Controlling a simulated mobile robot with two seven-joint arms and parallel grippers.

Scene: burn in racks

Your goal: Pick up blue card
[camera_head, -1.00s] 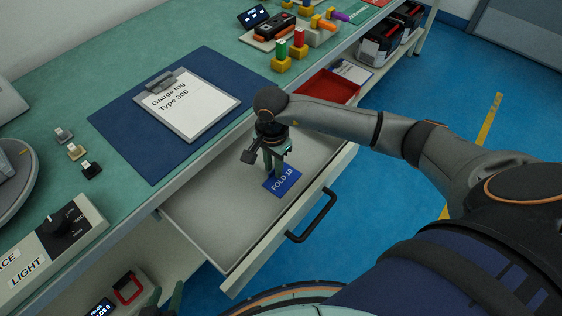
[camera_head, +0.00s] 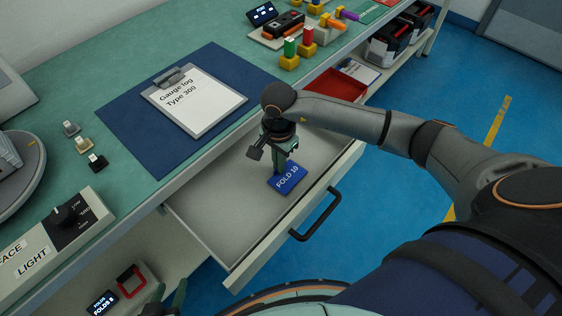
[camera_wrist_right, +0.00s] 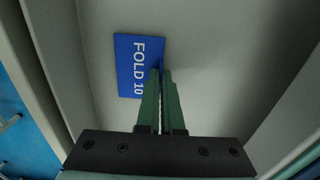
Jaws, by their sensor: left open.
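The blue card (camera_head: 289,179), printed "FOLD 10", lies in the open drawer (camera_head: 215,205), towards its right front part. My right gripper (camera_head: 281,166) points down at the card's far edge. In the right wrist view the card (camera_wrist_right: 132,65) lies left of the fingertips (camera_wrist_right: 161,72), which overlap its right edge. The green fingers are close together with only a thin gap, closed at that edge. The contact itself is partly hidden. My left gripper (camera_head: 168,298) shows only in part at the bottom edge, open, below the drawer.
The drawer's front carries a black handle (camera_head: 316,215). Above it, the bench holds a clipboard (camera_head: 195,102) on a blue mat, a control box (camera_head: 60,225), small switches and coloured blocks. A red tray (camera_head: 338,85) lies right of the drawer. The drawer's left part is bare.

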